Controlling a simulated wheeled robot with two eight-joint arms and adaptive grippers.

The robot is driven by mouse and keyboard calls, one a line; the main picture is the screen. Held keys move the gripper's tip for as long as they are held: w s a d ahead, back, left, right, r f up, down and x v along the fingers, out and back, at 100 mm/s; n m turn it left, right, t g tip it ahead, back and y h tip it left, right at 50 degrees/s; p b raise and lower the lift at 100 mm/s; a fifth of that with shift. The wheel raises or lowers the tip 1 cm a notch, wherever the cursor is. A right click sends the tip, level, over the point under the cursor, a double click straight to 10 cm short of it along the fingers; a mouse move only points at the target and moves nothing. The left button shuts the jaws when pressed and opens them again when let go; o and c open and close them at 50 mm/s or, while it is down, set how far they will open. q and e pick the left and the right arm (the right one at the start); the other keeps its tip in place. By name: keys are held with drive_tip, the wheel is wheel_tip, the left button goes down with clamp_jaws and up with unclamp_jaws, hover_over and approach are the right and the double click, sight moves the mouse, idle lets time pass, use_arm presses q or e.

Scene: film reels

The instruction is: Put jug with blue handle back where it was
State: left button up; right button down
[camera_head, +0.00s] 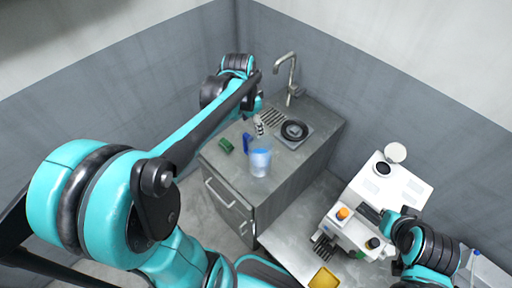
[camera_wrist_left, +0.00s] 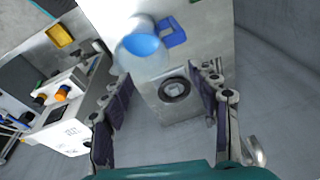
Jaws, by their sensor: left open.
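The clear jug (camera_head: 260,163) with a blue handle (camera_head: 246,143) stands upright on the grey counter, near its front edge. In the left wrist view the jug (camera_wrist_left: 142,48) is beyond the fingertips, with its handle (camera_wrist_left: 173,33) pointing right. My left gripper (camera_head: 259,125) is above the counter, just behind the jug and apart from it. In the left wrist view its fingers (camera_wrist_left: 161,77) are spread wide with nothing between them. My right gripper (camera_head: 370,215) is at the white machine, and its fingers are too unclear to read.
The counter (camera_head: 225,170) holds a sink with a round dark ring (camera_head: 294,131) and a tall tap (camera_head: 290,75) behind. A green sponge (camera_head: 226,145) lies left of the jug. The white machine (camera_head: 393,185) and a yellow tray (camera_head: 324,278) are on a lower surface at right.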

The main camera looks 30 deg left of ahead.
use_arm(q)
drive_tip(key=s+d+r+n+t, duration=0.1)
drive_tip(key=s+d+n+t, duration=0.4)
drive_tip(key=s, duration=0.8)
drive_tip(key=d, duration=0.3)
drive_tip(key=shift+d+r+n, duration=0.15)
drive_tip(key=shift+d+n, duration=0.2)
drive_tip(key=shift+n, duration=0.05)
wheel_tip(320, 180, down, 3)
drive_tip(key=b, duration=0.3)
drive_tip(key=shift+f, duration=0.2)
